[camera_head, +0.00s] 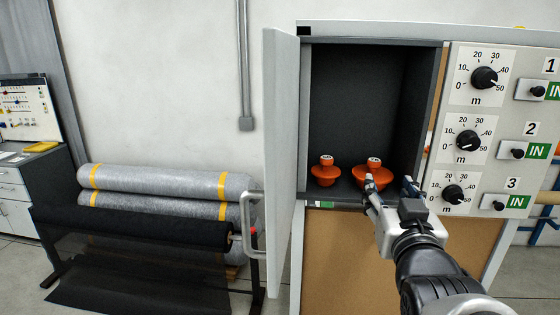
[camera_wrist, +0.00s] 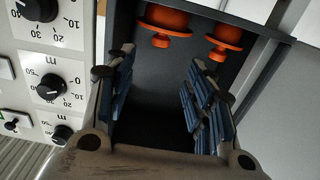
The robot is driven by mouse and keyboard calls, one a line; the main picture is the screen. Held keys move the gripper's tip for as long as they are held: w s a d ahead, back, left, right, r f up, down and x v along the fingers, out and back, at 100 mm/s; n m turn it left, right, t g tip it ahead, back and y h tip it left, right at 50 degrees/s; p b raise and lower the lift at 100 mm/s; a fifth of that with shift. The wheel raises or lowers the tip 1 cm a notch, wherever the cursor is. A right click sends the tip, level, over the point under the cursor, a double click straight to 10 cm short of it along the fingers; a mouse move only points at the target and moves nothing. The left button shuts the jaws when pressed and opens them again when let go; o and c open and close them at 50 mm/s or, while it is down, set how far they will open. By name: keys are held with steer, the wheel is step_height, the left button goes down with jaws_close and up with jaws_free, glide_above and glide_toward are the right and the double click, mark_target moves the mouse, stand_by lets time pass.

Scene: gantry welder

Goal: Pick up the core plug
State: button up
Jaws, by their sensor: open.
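Two orange core plugs stand side by side on the floor of the open dark cabinet (camera_head: 355,95). The left plug (camera_head: 325,172) and the right plug (camera_head: 372,171) each have a wide flange and a knob with a pale marked top. In the wrist view, turned about, the right plug (camera_wrist: 164,20) and the left plug (camera_wrist: 226,36) are near the top edge. My gripper (camera_head: 391,187) is open and empty at the cabinet's front, just right of and nearer than the right plug. Its left finger overlaps that plug's edge in the head view; contact cannot be told.
The cabinet door (camera_head: 281,150) stands open at left. A panel with dials (camera_head: 484,78) and switches adjoins the cabinet's right side. The cabinet walls leave limited room around the plugs. A rack with grey rolls (camera_head: 150,182) stands further left.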

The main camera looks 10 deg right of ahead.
mark_target(375, 164)
steer(key=p+x, duration=0.1)
steer(key=x, duration=0.7)
steer(key=shift+w+d+f, duration=0.1)
steer(key=shift+w+f, duration=0.05)
steer(key=shift+w, duration=0.2)
steer(key=p+x, duration=0.2)
steer(key=x, duration=0.3)
steer(key=shift+w, duration=0.15)
steer(key=shift+c, duration=0.3)
jaws_close()
